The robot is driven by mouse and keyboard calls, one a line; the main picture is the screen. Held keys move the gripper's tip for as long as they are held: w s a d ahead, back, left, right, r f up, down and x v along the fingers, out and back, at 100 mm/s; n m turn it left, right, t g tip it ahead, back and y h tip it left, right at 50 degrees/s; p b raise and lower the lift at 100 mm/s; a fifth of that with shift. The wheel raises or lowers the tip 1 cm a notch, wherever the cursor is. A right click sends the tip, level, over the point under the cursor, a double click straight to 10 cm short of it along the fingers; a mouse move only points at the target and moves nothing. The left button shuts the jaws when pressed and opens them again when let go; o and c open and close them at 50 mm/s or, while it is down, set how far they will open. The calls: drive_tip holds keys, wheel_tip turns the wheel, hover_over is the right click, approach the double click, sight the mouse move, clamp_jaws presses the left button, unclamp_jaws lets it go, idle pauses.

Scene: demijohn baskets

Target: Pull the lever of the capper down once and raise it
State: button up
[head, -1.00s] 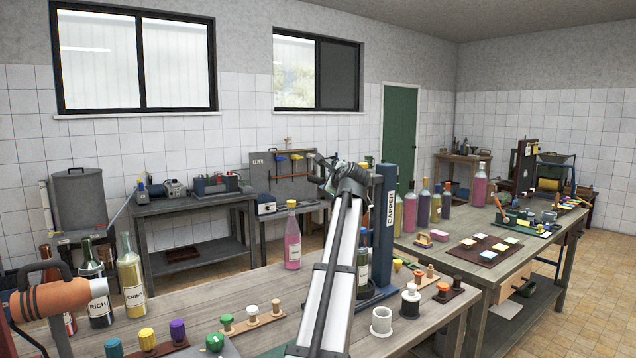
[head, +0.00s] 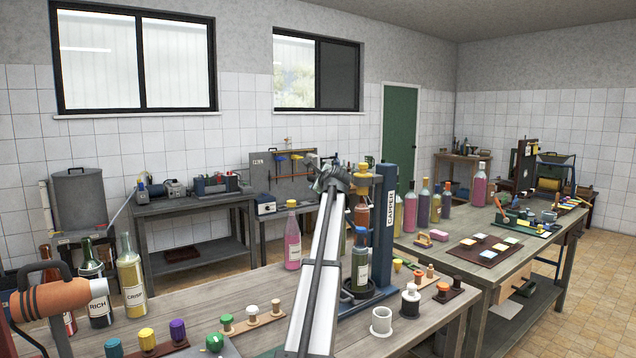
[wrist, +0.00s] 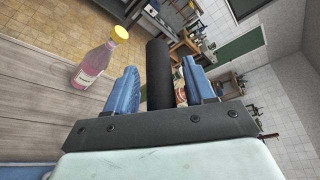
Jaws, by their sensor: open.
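The capper (head: 388,215) is a blue upright column with a label, standing on the wooden bench. The rest of the lever is hidden by my arm in the head view.
A pink bottle with a yellow cap (head: 292,236) stands left of the capper. Labelled bottles (head: 131,277) stand at the left, near an orange tool (head: 55,299).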

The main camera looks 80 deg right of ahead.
clamp_jaws()
idle(0.6)
